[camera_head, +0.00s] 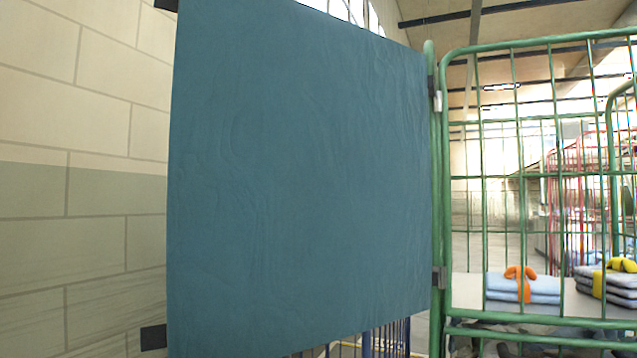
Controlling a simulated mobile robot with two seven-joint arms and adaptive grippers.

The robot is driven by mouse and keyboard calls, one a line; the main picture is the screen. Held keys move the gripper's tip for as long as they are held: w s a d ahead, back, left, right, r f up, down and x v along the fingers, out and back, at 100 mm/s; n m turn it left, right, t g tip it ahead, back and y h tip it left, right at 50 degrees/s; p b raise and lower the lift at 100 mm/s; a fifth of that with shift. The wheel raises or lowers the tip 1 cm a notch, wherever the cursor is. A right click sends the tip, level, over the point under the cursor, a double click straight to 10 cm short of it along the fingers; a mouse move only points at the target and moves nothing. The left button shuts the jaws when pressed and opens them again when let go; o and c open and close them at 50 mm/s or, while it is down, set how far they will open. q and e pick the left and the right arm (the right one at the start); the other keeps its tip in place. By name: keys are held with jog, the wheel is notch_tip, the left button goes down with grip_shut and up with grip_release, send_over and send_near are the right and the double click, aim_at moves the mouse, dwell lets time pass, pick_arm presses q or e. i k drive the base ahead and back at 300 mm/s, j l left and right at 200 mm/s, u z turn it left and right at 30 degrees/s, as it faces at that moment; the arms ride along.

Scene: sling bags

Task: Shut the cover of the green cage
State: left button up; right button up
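The green cage (482,205) stands at the right, a frame of green tubes and wire mesh. Its cover (300,180) is a large teal sheet that fills the middle of the view. The cover's right edge meets the cage's left post (435,200) at small grey fittings. It extends out to the left, clear of the cage front, with dark tabs at its free left edge, such as the lower tab (153,338). Neither of my grippers is in view.
Inside the cage, a pale shelf (465,290) bears a folded light-blue stack with an orange strap (500,287) and a grey stack with a yellow strap (590,283). A block wall (70,190) is at the left. Red cages (580,190) stand behind.

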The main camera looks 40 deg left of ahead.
aim_at(299, 214)
jog(key=k+j+z, duration=0.1)
jog(key=j, duration=0.25)
jog(key=k+j+z, duration=0.15)
jog(key=j, duration=0.2)
jog(key=k+j+z, duration=0.1)
jog(key=j, duration=0.25)
jog(key=j+z, duration=0.2)
jog(key=j, duration=0.35)
jog(key=k+j+z, duration=0.2)
jog(key=j, duration=0.35)
jog(key=i+j+z, duration=0.1)
jog(key=j, duration=0.25)
jog(key=i+j, duration=0.1)
jog(key=j, duration=0.25)
jog(key=i+j+z, duration=0.15)
jog(key=j, duration=0.2)
